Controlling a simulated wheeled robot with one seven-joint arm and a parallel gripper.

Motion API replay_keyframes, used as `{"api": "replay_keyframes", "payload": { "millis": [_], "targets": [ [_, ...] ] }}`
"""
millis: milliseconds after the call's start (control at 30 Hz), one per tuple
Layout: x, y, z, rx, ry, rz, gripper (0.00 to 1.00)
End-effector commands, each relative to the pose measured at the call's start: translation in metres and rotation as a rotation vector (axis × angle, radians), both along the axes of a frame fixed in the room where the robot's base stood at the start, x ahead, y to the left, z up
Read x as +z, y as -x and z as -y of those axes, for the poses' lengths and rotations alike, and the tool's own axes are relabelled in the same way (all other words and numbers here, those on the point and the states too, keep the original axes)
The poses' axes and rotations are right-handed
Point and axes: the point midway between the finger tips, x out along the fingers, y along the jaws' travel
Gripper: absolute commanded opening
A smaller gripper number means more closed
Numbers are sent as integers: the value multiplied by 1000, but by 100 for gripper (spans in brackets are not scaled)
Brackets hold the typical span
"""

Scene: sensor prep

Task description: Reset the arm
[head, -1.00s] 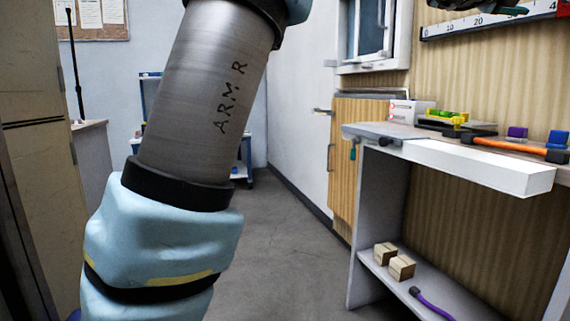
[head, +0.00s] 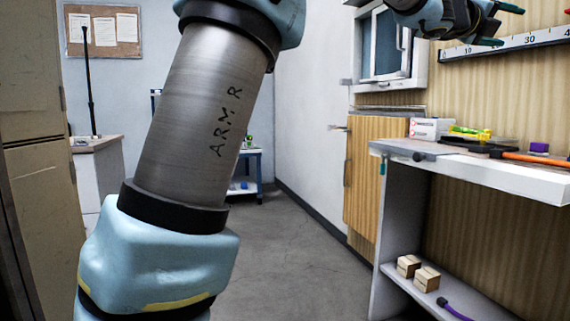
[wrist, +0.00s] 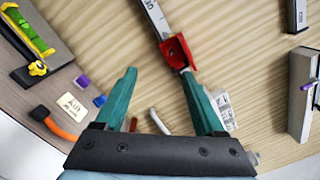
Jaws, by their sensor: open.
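My gripper (head: 497,24) is at the top right of the head view, raised above the workbench and in front of the wood-panelled wall. In the wrist view my gripper (wrist: 160,95) has two green fingers spread apart with nothing between them. My arm, marked "ARM R", fills the left middle of the head view.
The workbench (head: 520,178) at the right holds a white box (head: 431,128), a yellow-green item (head: 468,131), a purple block (head: 539,147) and an orange tool (head: 535,158). Wooden blocks (head: 427,278) sit on its lower shelf. The ruler (head: 520,42) is on the wall. The middle floor (head: 300,250) is clear.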

Motion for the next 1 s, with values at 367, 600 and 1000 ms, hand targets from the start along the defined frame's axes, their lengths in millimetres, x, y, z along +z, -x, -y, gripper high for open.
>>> {"api": "replay_keyframes", "payload": {
  "millis": [367,600,1000],
  "targets": [
    [-52,-67,-51,181,19,-268,71],
    [-126,-133,-130,426,68,-596,71],
    [-312,-170,-348,1056,310,-1317,71]
  ]
}}
